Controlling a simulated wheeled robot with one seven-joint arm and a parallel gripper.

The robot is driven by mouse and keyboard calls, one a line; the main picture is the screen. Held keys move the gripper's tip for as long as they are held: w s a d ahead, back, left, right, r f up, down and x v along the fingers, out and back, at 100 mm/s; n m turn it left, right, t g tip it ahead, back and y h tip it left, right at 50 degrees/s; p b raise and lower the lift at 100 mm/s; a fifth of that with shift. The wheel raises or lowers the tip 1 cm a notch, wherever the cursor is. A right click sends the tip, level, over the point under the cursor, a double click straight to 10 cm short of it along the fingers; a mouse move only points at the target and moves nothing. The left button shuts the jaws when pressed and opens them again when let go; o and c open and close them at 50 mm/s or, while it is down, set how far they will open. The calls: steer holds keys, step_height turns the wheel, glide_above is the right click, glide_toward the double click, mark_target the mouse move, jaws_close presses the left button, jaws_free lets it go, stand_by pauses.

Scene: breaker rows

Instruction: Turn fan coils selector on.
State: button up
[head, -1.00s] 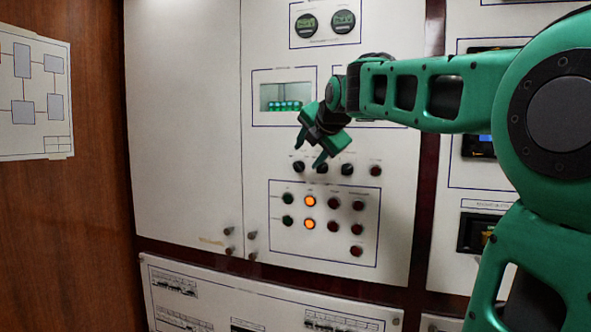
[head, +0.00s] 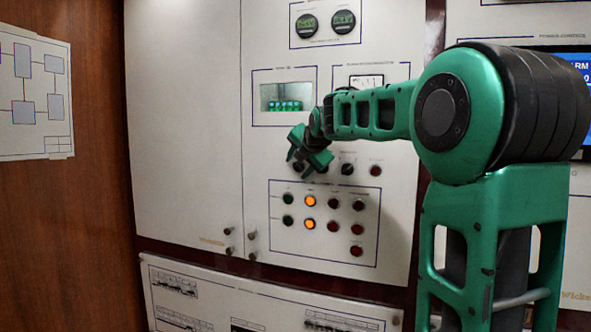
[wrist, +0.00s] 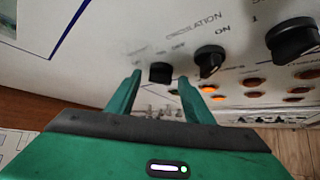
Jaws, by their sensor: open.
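A row of black selector knobs runs across the white panel. In the wrist view, the leftmost small black knob (wrist: 160,73) shows between my fingertips; whether they touch it I cannot tell. A second black knob (wrist: 208,60) with a pale pointer is just right of my right finger, and a third knob (wrist: 293,40) is farther right. The labels are too blurred to show which is the fan coils selector. My gripper (head: 300,165) is open at the left end of the row, partly hiding it in the head view. My gripper also shows in the wrist view (wrist: 160,78).
Below the knobs is a framed group of round buttons (head: 332,223), with two lit orange lamps (head: 310,212). A red round button (head: 375,171) ends the knob row at the right. A display window (head: 285,97) is above. The blank white door (head: 185,120) is clear.

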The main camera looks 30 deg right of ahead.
steer(key=c, duration=1)
steer(key=shift+c, duration=0.2)
steer(key=shift+f, duration=0.1)
steer(key=m+t, duration=0.1)
steer(key=m+t+y, duration=0.1)
steer(key=t, duration=0.1)
steer(key=shift+s+d+f+m, duration=0.2)
steer(key=shift+f+m, duration=0.1)
steer(key=shift+f, duration=0.1)
steer(key=m+t, duration=0.3)
steer(key=shift+f+t, duration=0.3)
steer(key=shift+f, duration=0.1)
steer(key=m+t, duration=0.1)
steer(key=m, duration=0.1)
steer(key=m+t+h, duration=0.1)
steer(key=m+t, duration=0.1)
steer(key=shift+w+f+m+t+h, duration=0.1)
steer(key=shift+f+m+t+h, duration=0.2)
steer(key=shift+f+m, duration=0.1)
steer(key=shift+a+m+t+h, duration=0.2)
steer(key=shift+m+t+h, duration=0.4)
steer(key=shift+m, duration=0.5)
steer(key=shift+w+a+m+h, duration=0.15)
steer(key=shift+m+h, duration=0.65)
steer(key=shift+m, duration=0.1)
